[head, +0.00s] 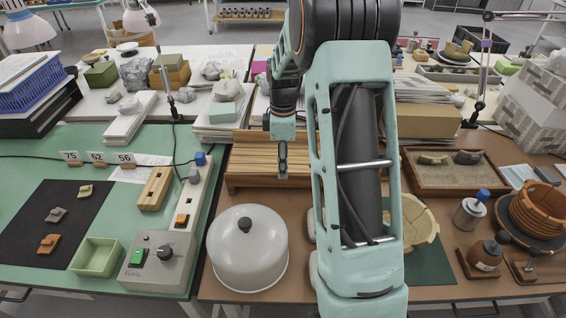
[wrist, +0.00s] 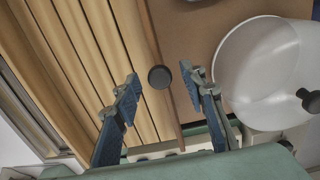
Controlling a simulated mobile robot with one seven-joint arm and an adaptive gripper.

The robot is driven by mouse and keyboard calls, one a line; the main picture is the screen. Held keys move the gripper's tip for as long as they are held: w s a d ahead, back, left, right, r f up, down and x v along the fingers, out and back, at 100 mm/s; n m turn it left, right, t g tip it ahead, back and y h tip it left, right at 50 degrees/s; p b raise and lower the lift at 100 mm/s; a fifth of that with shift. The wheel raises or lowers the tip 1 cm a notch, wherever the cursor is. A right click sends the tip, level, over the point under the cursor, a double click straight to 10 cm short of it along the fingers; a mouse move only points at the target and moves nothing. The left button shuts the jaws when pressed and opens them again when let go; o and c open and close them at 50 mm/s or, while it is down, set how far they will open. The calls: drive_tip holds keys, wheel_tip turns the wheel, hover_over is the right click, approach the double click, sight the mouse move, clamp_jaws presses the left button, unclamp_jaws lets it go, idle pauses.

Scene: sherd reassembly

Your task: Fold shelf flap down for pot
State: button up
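A slatted light-wood shelf (head: 246,158) stands behind the white dome in the head view. Its slats (wrist: 85,60) fill the left of the wrist view. A dark round knob (wrist: 159,77) shows near the slats' front edge in the wrist view. My gripper (head: 283,172) hangs in front of the shelf, pointing down. In the wrist view my gripper (wrist: 162,85) is open, with the knob seen between its fingertips; I cannot tell the gap in depth. A pale broken pot (head: 420,222) is partly hidden behind my arm.
A white dome (head: 247,250) with a black knob stands just in front of the shelf; it is close by my gripper at right in the wrist view (wrist: 265,75). A control box (head: 160,255) stands to the left. A sand tray (head: 450,180) lies right of my arm.

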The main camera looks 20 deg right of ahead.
drive_tip(key=shift+c, duration=0.4)
clamp_jaws()
